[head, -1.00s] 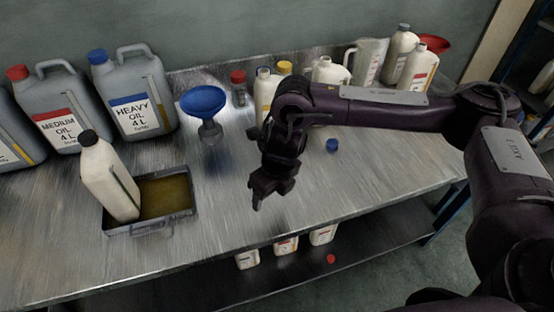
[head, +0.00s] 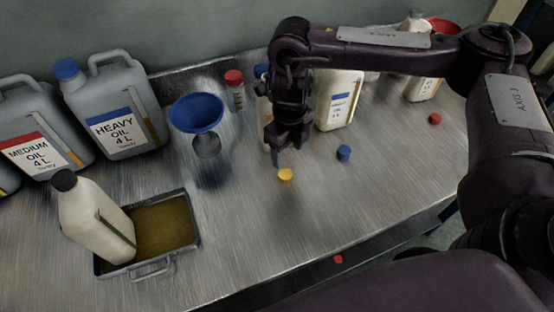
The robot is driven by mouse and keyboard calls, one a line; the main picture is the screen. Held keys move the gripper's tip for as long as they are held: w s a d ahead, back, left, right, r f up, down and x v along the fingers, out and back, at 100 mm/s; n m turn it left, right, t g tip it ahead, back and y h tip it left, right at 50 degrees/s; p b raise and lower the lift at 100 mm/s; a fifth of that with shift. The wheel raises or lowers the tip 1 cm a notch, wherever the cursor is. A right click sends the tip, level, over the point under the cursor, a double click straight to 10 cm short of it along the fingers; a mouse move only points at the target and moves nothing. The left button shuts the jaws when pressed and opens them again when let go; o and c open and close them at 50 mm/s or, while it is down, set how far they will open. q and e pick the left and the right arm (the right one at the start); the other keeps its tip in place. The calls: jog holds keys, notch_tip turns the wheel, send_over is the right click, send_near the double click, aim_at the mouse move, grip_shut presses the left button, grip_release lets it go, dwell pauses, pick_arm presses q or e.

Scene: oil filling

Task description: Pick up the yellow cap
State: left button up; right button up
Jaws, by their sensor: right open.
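The small yellow cap (head: 285,174) lies on the metal workbench near the middle of the head view. My right gripper (head: 277,158) points down just above and behind the cap, slightly to its left. It is open, with nothing seen between its fingers. I cannot tell the exact gap between the fingertips and the cap. My left gripper is not in view.
A blue cap (head: 344,153) and a red cap (head: 435,118) lie to the right. A white bottle (head: 339,99) stands behind the gripper. A blue funnel (head: 197,114) and an oil tray (head: 190,236) with a tilted bottle (head: 93,215) are left.

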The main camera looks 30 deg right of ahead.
aim_at(285, 174)
jog(key=shift+w+f, duration=0.1)
jog(key=shift+w, duration=0.05)
jog(key=shift+f, duration=0.3)
jog(key=shift+s+a+f+b, duration=0.15)
jog(key=shift+f+b, duration=0.1)
jog(key=shift+f, duration=0.35)
jog(key=shift+s+d+f+b, duration=0.15)
jog(key=shift+f+b, duration=0.1)
jog(key=shift+f, duration=0.35)
jog(key=f, duration=0.1)
jog(key=f+b, duration=0.1)
jog(key=f, duration=0.1)
jog(key=shift+s+a+f, duration=0.2)
jog(key=shift+a+f, duration=0.05)
jog(key=shift+a, duration=0.1)
jog(key=shift+f, duration=0.5)
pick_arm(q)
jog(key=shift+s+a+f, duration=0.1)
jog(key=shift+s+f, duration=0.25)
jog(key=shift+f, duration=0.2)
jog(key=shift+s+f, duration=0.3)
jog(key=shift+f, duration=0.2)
pick_arm(e)
jog(key=c, duration=1.1)
